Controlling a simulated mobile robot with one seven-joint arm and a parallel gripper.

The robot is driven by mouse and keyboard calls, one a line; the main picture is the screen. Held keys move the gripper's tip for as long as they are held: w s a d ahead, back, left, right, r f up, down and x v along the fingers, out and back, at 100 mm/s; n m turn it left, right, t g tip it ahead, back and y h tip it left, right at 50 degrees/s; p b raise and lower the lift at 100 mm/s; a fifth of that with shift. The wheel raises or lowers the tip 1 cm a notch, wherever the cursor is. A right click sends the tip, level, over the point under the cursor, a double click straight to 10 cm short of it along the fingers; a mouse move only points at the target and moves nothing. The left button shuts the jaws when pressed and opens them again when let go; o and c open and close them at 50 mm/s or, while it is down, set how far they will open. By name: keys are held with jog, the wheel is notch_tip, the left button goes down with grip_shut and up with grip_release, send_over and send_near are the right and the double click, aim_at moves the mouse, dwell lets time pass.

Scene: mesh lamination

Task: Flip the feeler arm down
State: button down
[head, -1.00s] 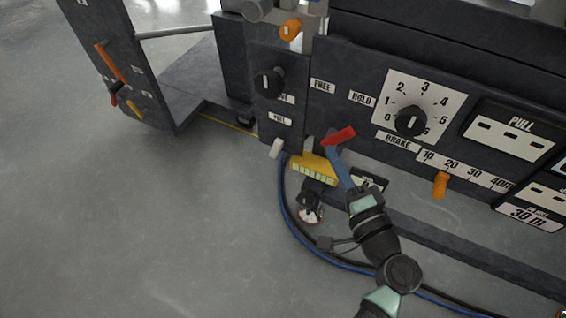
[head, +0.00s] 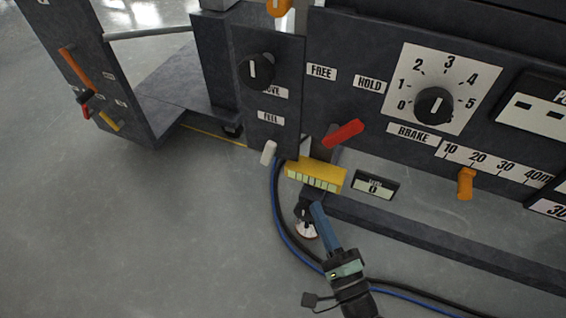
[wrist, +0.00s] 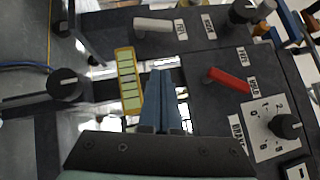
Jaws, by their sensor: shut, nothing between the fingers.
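A short white lever (head: 268,152), which may be the feeler arm, hangs at the lower edge of the dark knob panel (head: 290,95), below a label that seems to read FEEL. It also shows in the wrist view (wrist: 153,25), beside a small label. My gripper (head: 317,206) has blue fingers, shut with nothing between them. It is below the yellow block (head: 316,175) in the head view, apart from the white lever. In the wrist view the fingers (wrist: 163,75) point between the yellow block (wrist: 128,80) and the red lever (wrist: 229,80).
The red lever (head: 343,133) sticks out below the FREE and HOLD labels. A brake dial (head: 435,106) and an orange handle (head: 465,183) are to the right. Blue and black cables (head: 278,210) run along the floor under my arm. The floor at left is open.

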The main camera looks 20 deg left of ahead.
aim_at(271, 149)
jog(key=b+x, duration=0.3)
jog(key=x, duration=0.7)
jog(key=shift+w+a+f, duration=0.1)
jog(key=shift+w+a, duration=0.05)
jog(key=a, duration=0.1)
jog(key=a+r, duration=0.1)
jog(key=a, duration=0.1)
jog(key=shift+a+r+b, duration=0.1)
jog(key=shift+a+b, duration=0.2)
jog(key=shift+b, duration=0.05)
jog(key=shift+r, duration=0.1)
jog(key=shift+r+n+p, duration=0.15)
jog(key=shift+n+p, duration=0.15)
jog(key=shift+p, duration=0.35)
